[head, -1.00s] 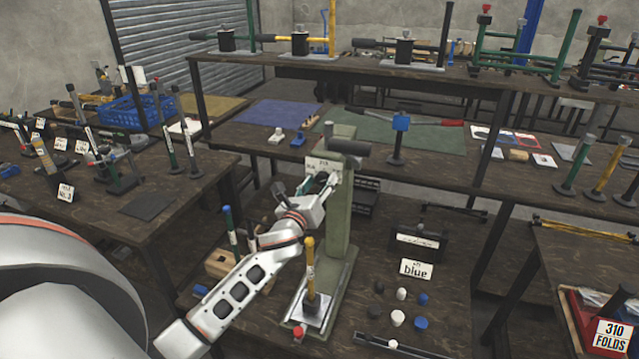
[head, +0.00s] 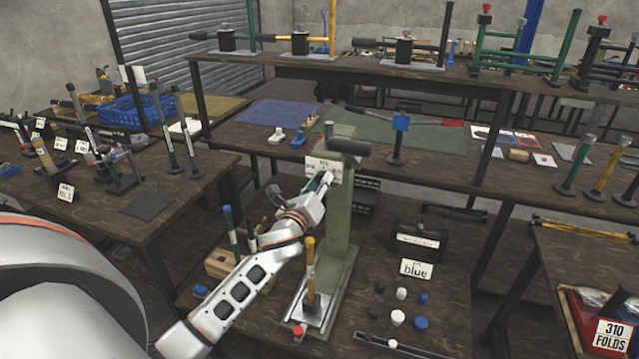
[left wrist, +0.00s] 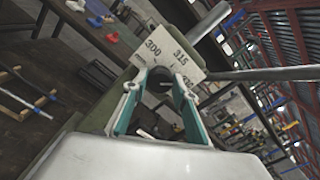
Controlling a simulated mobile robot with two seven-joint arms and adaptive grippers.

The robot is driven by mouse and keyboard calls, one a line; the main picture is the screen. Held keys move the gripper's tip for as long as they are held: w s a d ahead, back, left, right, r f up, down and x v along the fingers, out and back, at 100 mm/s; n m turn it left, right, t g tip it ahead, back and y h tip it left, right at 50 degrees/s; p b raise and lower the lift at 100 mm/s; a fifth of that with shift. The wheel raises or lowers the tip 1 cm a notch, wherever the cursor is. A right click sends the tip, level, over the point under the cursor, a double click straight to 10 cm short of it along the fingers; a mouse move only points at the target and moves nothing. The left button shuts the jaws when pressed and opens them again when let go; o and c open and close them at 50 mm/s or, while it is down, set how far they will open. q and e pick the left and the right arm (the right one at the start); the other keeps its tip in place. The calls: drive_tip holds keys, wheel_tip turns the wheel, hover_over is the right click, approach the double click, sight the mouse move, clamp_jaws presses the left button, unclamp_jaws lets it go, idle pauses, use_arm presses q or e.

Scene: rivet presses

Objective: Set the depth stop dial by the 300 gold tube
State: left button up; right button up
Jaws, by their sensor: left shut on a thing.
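The green rivet press (head: 341,215) stands on the near table. A white number plate (head: 325,161) sits high on its front. My left gripper (head: 325,180) is at the plate, shut on the dark dial just below it. In the left wrist view, the fingertips (left wrist: 160,86) close around the round dial (left wrist: 160,78), mostly hidden between them. My right gripper is not in view.
A wooden block with upright tubes (head: 222,262) is left of my forearm. A shelf (head: 400,73) runs behind.

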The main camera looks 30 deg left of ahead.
use_arm(q)
drive_tip(key=n, duration=1.2)
drive_tip(key=shift+f+n, duration=0.1)
drive_tip(key=shift+n, duration=0.3)
drive_tip(key=n, duration=0.4)
drive_tip(key=shift+n, duration=2.2)
drive_tip(key=o, duration=1.1)
